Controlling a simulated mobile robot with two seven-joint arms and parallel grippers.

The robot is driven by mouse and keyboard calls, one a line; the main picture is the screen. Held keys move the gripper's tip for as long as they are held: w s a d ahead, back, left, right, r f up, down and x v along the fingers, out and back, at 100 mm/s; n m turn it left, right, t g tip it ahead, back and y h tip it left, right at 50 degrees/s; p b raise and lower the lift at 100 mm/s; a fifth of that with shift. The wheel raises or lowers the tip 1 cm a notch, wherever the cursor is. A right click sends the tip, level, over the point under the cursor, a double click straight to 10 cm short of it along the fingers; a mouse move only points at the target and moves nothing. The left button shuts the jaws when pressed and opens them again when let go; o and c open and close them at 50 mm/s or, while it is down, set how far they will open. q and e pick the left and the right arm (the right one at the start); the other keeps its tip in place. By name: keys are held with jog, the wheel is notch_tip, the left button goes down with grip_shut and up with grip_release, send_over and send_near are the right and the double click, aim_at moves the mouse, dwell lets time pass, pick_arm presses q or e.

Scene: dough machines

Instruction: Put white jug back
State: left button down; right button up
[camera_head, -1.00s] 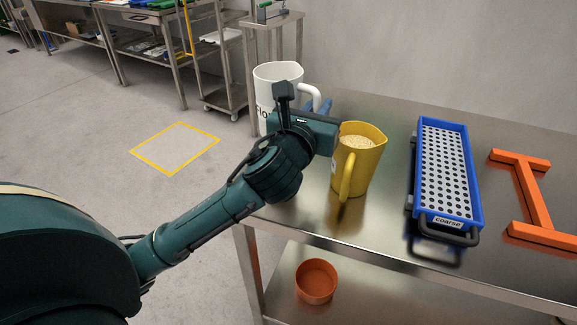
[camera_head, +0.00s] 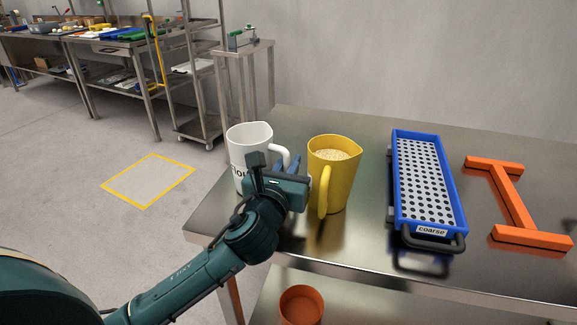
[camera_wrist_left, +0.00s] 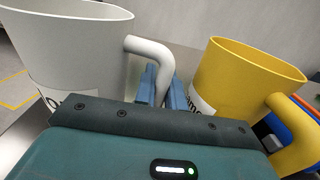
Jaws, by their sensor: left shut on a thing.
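The white jug (camera_head: 249,140) with dark lettering is at the left end of the steel table (camera_head: 377,265), upright. My left gripper (camera_head: 283,172) is at its right side, shut on the jug's handle. In the left wrist view the white jug (camera_wrist_left: 70,50) is at the left, and its handle comes down between the blue fingers (camera_wrist_left: 163,88). Whether the jug's base touches the table is hidden by my gripper and arm. My right gripper is not in view.
A yellow jug (camera_head: 343,180) with pale grainy contents stands close to the right of my left gripper. Further right are a blue tray marked "coarse" (camera_head: 402,147) and an orange H-shaped frame (camera_head: 512,197). An orange bowl (camera_head: 301,307) sits on the lower shelf.

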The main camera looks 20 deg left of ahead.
pick_arm(q)
jog(key=shift+f, duration=0.15)
jog(key=c, duration=1.7)
grip_release()
jog(key=shift+o, duration=1.1)
jog(key=s, duration=0.4)
jog(key=s+d, duration=0.1)
jog(key=s, duration=0.7)
jog(key=shift+d, duration=0.25)
